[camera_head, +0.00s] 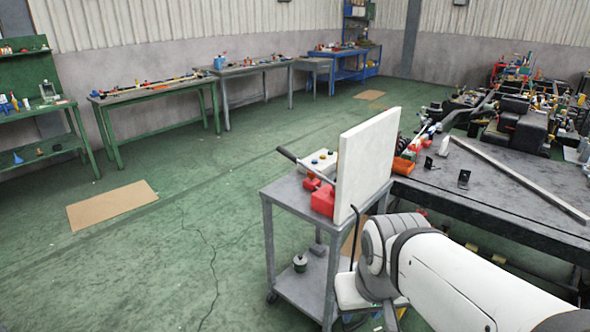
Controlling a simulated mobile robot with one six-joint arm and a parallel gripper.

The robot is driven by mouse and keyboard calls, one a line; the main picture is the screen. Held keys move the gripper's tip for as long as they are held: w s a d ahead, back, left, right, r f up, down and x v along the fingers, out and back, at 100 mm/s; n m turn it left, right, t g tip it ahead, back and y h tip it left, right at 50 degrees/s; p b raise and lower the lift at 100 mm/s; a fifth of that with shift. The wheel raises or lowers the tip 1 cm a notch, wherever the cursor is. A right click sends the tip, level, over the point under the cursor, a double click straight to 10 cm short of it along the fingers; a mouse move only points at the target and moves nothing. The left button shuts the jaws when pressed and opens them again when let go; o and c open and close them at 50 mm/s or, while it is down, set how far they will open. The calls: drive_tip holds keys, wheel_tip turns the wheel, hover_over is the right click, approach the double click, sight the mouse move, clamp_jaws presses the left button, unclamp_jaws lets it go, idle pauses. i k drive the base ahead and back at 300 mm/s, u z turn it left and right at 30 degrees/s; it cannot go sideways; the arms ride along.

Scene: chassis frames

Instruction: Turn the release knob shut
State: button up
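I cannot make out a release knob for certain. A grey two-shelf cart (290,190) stands in the middle, with a tall white panel (368,165) upright on its top. To the left of the panel are a small pale box with coloured buttons (323,160), red parts (322,199) and a dark lever with a black grip (288,154). The panel hides whatever is behind it. My white arm (450,280) reaches in from the lower right, its grey joint in front of the cart's right side. No gripper fingers can be made out.
A dark workbench (475,200) crowded with parts stands at the right, close to the cart. A small dark green-topped pot (300,263) sits on the lower shelf. Green floor (180,240) is open to the left, with a flat cardboard sheet (112,204). Benches line the back wall.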

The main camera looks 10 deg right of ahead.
sight(310, 175)
drive_tip(key=u, duration=0.25)
drive_tip(key=i, duration=1.95)
drive_tip(key=z, duration=0.6)
